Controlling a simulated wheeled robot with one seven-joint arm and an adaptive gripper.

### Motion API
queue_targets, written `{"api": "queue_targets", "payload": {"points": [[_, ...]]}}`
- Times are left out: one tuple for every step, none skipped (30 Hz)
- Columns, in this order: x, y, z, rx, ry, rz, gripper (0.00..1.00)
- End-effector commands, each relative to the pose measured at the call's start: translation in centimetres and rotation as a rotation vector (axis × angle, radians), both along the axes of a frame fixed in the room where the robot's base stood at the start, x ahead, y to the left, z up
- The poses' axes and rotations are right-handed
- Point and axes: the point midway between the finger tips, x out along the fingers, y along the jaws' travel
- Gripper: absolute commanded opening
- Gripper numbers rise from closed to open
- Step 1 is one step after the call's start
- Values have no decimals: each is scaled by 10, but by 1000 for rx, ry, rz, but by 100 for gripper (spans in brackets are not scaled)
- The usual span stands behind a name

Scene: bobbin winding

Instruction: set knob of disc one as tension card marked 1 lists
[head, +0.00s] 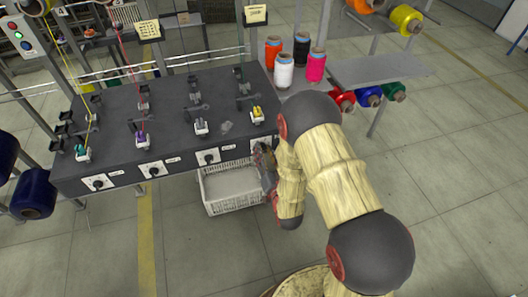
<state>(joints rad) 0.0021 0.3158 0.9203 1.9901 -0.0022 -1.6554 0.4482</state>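The dark winding bench has white knob plates along its front face. Black knobs show on the left plate (97,184), the second plate (153,170) and the third plate (208,158). The right-hand plate (257,144) is partly covered by my gripper (262,163). My gripper is at the bench's front right, just before that plate; whether it touches the knob there, and its fingers' opening, cannot be made out. Two pale cards, a left card (148,29) and a right card (256,14), stand behind the bench. Their writing and the plate labels are too small to read.
A white crate (232,208) stands below the bench's right part, close to my gripper. Blue spools (33,194) are at far left. Floor in front is clear.

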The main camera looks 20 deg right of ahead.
Motion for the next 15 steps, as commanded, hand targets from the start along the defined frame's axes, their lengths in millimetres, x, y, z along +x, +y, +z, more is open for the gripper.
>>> {"api": "queue_targets", "payload": {"points": [[0,0,0,0,0,0,26],[0,0,0,0,0,0,25],[0,0,0,0,0,0,22],[0,0,0,0,0,0,21],[0,0,0,0,0,0,19],[0,0,0,0,0,0,17],[0,0,0,0,0,0,15],[0,0,0,0,0,0,13],[0,0,0,0,0,0,11],[0,0,0,0,0,0,9],[0,0,0,0,0,0,8],[0,0,0,0,0,0,5],[0,0,0,0,0,0,4],[0,0,0,0,0,0,2],[0,0,0,0,0,0,0]]}}
